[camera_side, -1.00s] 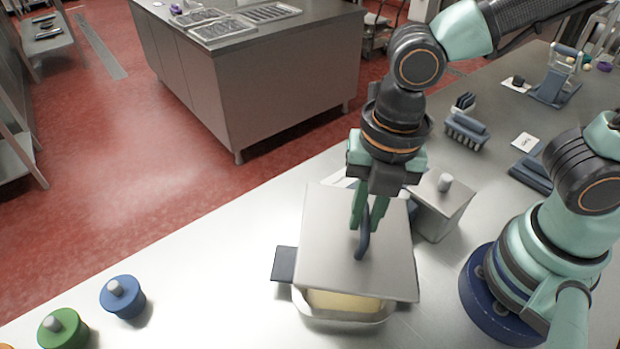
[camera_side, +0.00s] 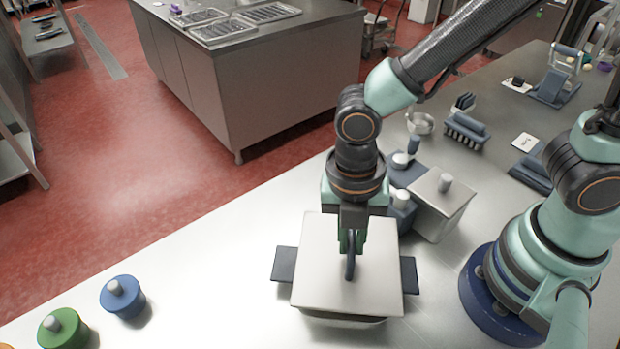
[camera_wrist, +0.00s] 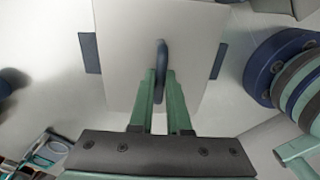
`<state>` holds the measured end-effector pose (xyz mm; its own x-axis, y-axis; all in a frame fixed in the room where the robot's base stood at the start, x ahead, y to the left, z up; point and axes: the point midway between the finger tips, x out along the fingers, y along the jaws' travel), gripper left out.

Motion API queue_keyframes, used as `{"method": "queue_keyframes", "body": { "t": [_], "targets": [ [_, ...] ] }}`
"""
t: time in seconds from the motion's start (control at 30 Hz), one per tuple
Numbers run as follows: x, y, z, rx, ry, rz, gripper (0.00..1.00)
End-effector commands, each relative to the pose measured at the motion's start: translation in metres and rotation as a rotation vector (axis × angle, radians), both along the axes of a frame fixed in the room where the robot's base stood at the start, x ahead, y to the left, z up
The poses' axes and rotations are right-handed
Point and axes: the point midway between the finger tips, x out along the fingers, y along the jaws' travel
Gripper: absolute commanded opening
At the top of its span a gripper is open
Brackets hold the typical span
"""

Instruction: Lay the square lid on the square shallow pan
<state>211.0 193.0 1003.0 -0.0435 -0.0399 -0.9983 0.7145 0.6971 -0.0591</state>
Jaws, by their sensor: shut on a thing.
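The square lid (camera_side: 325,270) is a flat pale grey plate with a dark blue upright handle (camera_side: 350,262). My gripper (camera_side: 351,240) is shut on that handle; the wrist view shows the two green fingers (camera_wrist: 157,90) around it. The square shallow pan is under the lid, with its dark side handles (camera_side: 284,264) showing at left and right and its front wall (camera_side: 345,320) below the lid's front edge. The lid covers the pan's opening and looks roughly level and lined up. I cannot tell whether it touches the rim all round.
A grey box with a knobbed lid (camera_side: 440,195) stands close behind the pan at right. Blue (camera_side: 122,298) and green (camera_side: 62,328) round knobbed containers stand at front left. The counter between them and the pan is clear.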

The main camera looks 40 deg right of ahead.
Motion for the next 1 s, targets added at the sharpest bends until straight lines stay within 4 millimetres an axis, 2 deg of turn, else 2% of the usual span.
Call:
{"method": "queue_keyframes", "body": {
  "t": [0.63, 1.0],
  "targets": [
    [0.0, 0.0, -0.002, -0.007, 0.007, -0.001, 0.0],
    [0.002, 0.001, -0.012, -0.008, 0.008, -0.001, 0.0]
  ]
}}
